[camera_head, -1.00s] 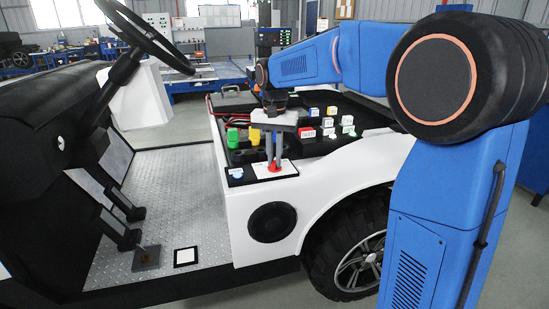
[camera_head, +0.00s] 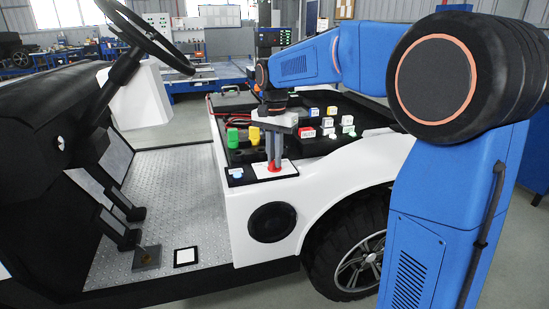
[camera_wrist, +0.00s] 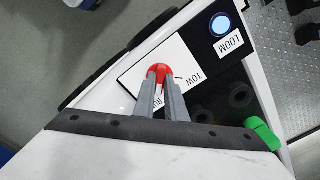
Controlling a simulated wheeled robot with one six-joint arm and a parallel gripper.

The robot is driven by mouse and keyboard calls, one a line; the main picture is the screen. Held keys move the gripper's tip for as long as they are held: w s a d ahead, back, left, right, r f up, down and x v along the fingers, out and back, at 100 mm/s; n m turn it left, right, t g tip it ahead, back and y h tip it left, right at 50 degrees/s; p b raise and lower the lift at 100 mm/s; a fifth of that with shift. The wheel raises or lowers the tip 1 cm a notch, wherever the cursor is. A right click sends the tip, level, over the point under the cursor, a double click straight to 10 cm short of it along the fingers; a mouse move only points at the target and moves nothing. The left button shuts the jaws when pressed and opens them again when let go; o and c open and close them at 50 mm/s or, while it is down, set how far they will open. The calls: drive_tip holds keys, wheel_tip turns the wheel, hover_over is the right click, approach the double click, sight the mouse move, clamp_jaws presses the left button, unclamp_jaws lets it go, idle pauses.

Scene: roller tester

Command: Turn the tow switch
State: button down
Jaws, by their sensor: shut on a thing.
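The tow switch has a red knob (camera_wrist: 158,72) on a white label plate (camera_wrist: 182,57) lettered TOW, with a second word partly hidden by my fingers. In the head view the plate (camera_head: 286,168) lies on the black front corner of the cart's body, with a bit of red (camera_head: 272,168) showing at the fingertips. My gripper (camera_wrist: 159,82) points down at the plate with its grey fingers closed on the red knob. It also shows in the head view (camera_head: 273,163), upright over the switch. The knob's far side is hidden.
A round blue-lit button (camera_wrist: 221,25) labelled LOOM sits beside the plate. Green (camera_head: 232,137) and yellow (camera_head: 254,135) parts and several small labelled blocks stand behind the gripper. The steering wheel (camera_head: 145,35) is at upper left, clear of my arm.

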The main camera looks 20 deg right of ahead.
drive_tip(key=c, duration=1.8)
unclamp_jaws()
drive_tip(key=shift+r, duration=0.15)
wheel_tip(320, 180, up, 17)
drive_tip(key=s+d+f+n+t, duration=0.1)
drive_tip(key=s+d+f+n, duration=0.1)
drive_tip(key=s+f, duration=0.6)
drive_tip(key=s+d+f+n+t, duration=0.2)
drive_tip(key=s+f+n, duration=0.2)
drive_tip(key=s+f, duration=0.5)
drive_tip(key=s+d+f+n+t, duration=0.1)
drive_tip(key=s+f, duration=0.7)
drive_tip(key=s, duration=0.8)
drive_tip(key=shift+s+d+f+n+t, duration=0.2)
drive_tip(key=shift+s+d+n+t, duration=0.2)
drive_tip(key=shift+d+n, duration=0.55)
